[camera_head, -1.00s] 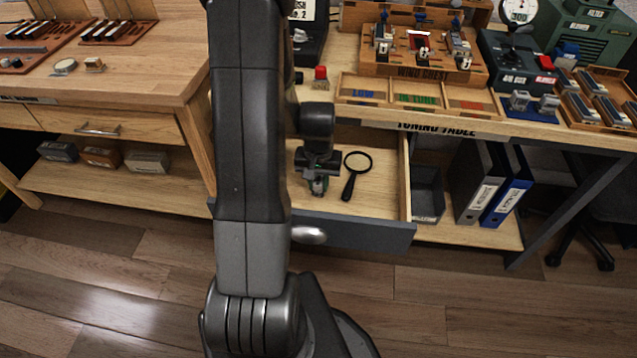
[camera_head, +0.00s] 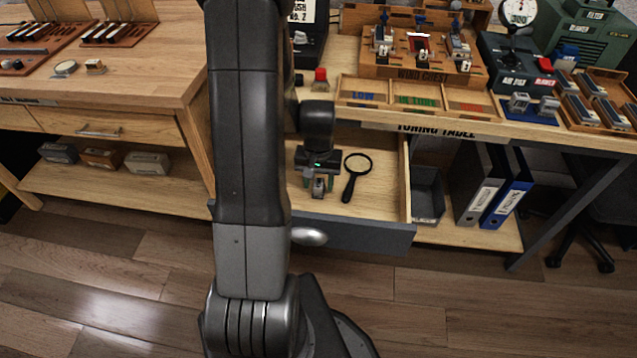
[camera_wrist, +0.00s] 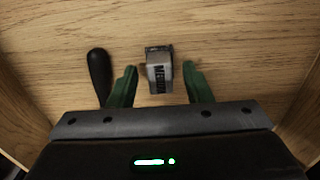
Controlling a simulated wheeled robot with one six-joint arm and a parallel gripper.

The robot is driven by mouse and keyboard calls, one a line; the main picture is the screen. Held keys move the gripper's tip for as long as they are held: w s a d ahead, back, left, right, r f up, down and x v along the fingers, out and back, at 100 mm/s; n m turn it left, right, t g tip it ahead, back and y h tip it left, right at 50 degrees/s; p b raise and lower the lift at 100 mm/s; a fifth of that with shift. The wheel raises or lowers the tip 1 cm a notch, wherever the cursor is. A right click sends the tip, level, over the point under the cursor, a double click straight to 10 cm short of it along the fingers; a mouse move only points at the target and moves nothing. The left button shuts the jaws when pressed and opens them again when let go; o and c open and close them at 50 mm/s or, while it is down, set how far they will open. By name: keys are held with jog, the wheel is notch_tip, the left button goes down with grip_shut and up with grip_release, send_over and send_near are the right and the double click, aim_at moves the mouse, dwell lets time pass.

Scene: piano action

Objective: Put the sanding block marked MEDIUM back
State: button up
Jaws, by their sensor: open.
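The sanding block marked MEDIUM (camera_wrist: 159,76) is a small grey block lying on the wooden floor of the open drawer (camera_head: 385,200). My gripper (camera_wrist: 160,68) is open, with one green finger on each side of the block in the wrist view. Gaps show between the block and both fingers, so they are apart in that view. In the head view my gripper (camera_head: 318,183) is over the drawer and the block's grey end (camera_head: 319,187) shows between the fingers. My arm hides the drawer's left part.
A magnifying glass (camera_head: 356,171) lies in the drawer just right of the block; its black handle (camera_wrist: 99,76) is left of my fingers in the wrist view. The tuning table (camera_head: 440,127) overhangs the drawer's back. Shelf blocks (camera_head: 100,157) sit under the left bench.

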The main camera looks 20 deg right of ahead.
aim_at(319, 184)
notch_tip(319, 184, up, 11)
jog(key=p, duration=0.1)
jog(key=shift+p, duration=0.3)
jog(key=shift+f, duration=0.1)
dwell(0.9)
